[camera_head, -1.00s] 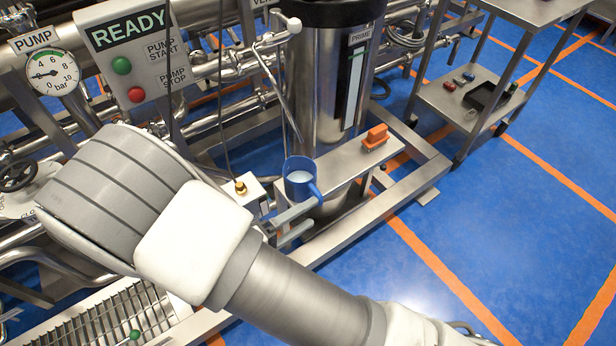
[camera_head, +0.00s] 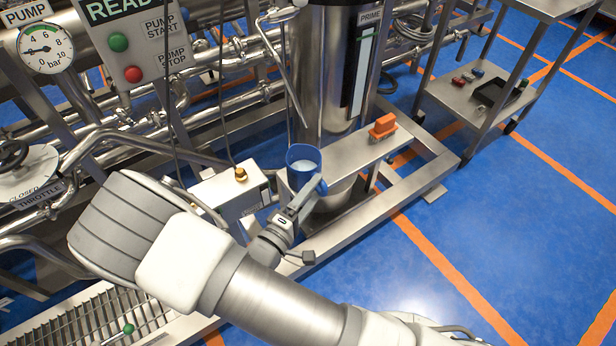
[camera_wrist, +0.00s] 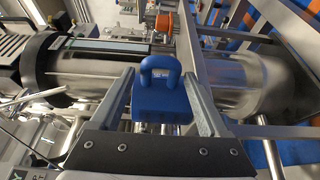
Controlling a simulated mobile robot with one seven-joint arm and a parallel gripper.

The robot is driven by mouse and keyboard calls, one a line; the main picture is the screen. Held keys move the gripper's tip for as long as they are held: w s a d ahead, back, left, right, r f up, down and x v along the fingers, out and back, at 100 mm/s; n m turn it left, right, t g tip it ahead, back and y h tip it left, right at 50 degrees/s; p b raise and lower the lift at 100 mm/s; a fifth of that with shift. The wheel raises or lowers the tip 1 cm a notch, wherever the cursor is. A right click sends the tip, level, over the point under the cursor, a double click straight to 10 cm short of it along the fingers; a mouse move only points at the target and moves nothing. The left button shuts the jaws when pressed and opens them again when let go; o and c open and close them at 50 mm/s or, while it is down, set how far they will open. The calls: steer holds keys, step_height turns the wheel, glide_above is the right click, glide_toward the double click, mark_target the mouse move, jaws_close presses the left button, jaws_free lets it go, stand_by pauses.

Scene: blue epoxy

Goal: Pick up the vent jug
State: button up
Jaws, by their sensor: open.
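The vent jug (camera_head: 303,161) is a blue cup with a side handle and pale contents. It stands upright at the near end of the steel shelf, in front of the tall steel cylinder. My gripper (camera_head: 305,193) is at the jug's near right side, by the handle. The jug's base is hidden in the head view.
An orange block (camera_head: 383,126) sits on the shelf (camera_head: 352,152) to the right of the jug. A box with a brass fitting (camera_head: 240,174) is close on the left. The steel cylinder (camera_head: 325,75) rises behind. Open blue floor (camera_head: 450,225) lies to the right.

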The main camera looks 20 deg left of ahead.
steer(key=shift+b+x, duration=0.9)
steer(key=shift+x, duration=2.2)
steer(key=shift+s+d, duration=0.1)
steer(key=shift+d, duration=0.05)
jaws_close()
